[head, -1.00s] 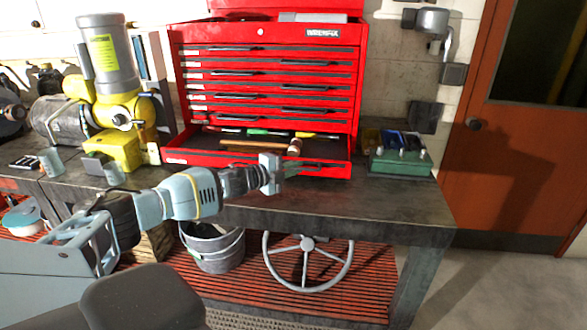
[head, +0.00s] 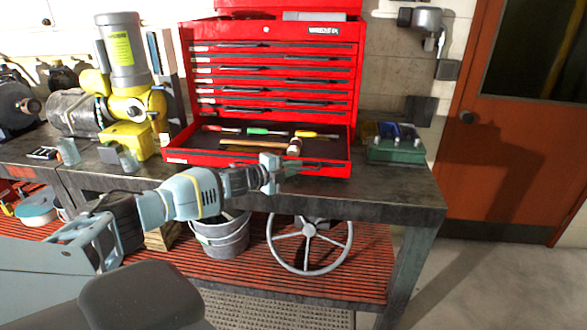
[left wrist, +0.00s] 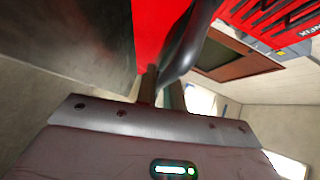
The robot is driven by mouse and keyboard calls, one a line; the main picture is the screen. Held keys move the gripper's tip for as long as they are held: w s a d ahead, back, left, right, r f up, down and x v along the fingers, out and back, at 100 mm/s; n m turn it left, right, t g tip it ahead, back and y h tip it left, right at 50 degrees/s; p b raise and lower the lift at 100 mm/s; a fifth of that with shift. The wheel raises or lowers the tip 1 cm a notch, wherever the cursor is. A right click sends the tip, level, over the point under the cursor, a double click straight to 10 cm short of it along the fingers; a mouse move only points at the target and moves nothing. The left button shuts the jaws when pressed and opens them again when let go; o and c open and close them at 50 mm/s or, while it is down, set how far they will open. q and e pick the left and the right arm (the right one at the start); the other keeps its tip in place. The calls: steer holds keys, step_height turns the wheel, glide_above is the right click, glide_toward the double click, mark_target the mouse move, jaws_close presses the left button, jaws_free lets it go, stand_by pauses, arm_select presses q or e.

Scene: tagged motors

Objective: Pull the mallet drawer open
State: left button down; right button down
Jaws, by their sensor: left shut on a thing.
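The mallet drawer (head: 220,160) is the bottom drawer of the red tool chest and stands well open. In it lies a mallet (head: 294,147) with a wooden handle, and behind it several screwdrivers with red, green and yellow grips. My left gripper (head: 284,170) is at the drawer's front, right of its middle, shut on the dark drawer handle (head: 318,165). In the left wrist view a dark curved handle bar (left wrist: 186,45) passes at the fingers, close to the red front. My right gripper is out of view.
The drawers above are shut. The chest stands on a dark workbench (head: 400,185). A yellow and grey machine (head: 125,100) stands to its left, and a green box (head: 397,150) to its right. A bucket (head: 222,236) and a handwheel (head: 309,244) are below.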

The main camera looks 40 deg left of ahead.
arm_select(q)
steer(key=c, duration=1.5)
jaws_free()
steer(key=shift+v, duration=3.9)
